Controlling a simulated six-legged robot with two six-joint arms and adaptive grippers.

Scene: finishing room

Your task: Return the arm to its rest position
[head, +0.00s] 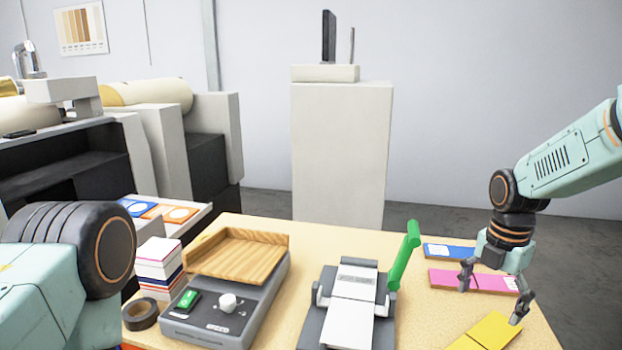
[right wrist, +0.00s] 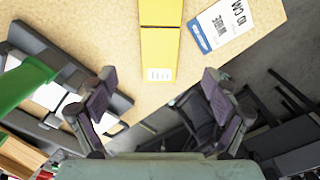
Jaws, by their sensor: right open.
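My right gripper (head: 495,292) is open and empty above the right part of the table, near a yellow strip (head: 488,332) and a pink strip (head: 472,281). In the right wrist view its two fingers (right wrist: 160,98) are spread apart, with the end of the yellow strip (right wrist: 160,45) ahead between them and nothing held. My left arm shows at the lower left of the head view, but its gripper is out of the picture.
A grey device with a green lever (head: 404,256) stands left of my right gripper. A wooden tray (head: 237,253) sits on a control box (head: 215,323) further left. A blue strip (head: 449,251) lies behind the pink one. A black tape roll (head: 140,314) lies by a paper stack (head: 160,262).

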